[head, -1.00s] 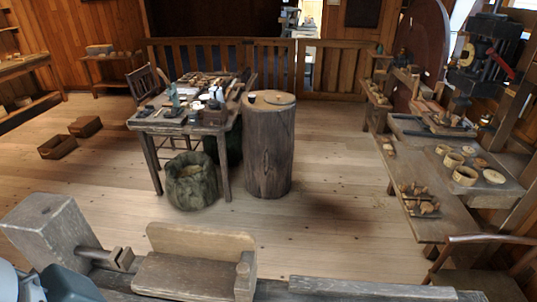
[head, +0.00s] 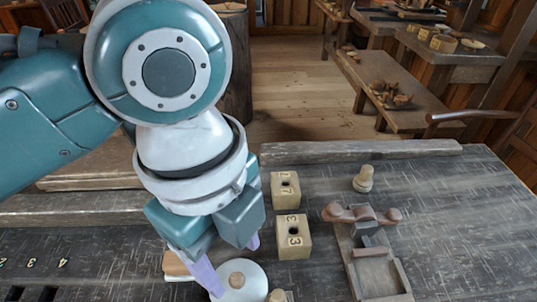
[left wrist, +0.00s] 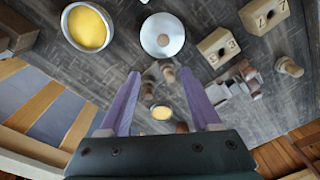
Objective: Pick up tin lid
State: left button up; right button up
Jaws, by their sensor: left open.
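The tin lid (head: 252,283) is a pale, round metal disc with a brown wooden knob, lying on the dark workbench at the bottom of the head view. In the left wrist view the tin lid (left wrist: 163,22) shows whole, beyond the fingertips. My left gripper (head: 235,266) is open above the bench, its purple fingers pointing down by the lid; one finger covers part of the lid's edge in the head view. In the left wrist view the left gripper (left wrist: 160,74) has nothing clearly held between its fingers. My right gripper is not in view.
Two numbered wooden blocks (head: 293,237) (head: 285,190), a turned spool (head: 364,178) and a wooden tool with a tray-like end (head: 380,272) stand to the right. A tin with yellow contents (left wrist: 87,27) is near the lid. Small turned pieces (left wrist: 167,72) lie close to the fingers.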

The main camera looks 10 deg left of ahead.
pick_arm(q)
jog(key=w+m, duration=0.1)
jog(key=b, duration=0.1)
send_over(237, 278)
jog(key=shift+y, duration=0.4)
jog(key=f, duration=0.4)
jog(key=shift+s+a+f, duration=0.1)
jog(key=shift+s+a, duration=0.05)
jog(key=shift+s, duration=0.25)
jog(key=f, duration=0.2)
jog(key=f+b, duration=0.1)
jog(key=f, duration=0.3)
jog(key=shift+w, duration=0.35)
jog(key=shift+r, duration=0.1)
grip_shut()
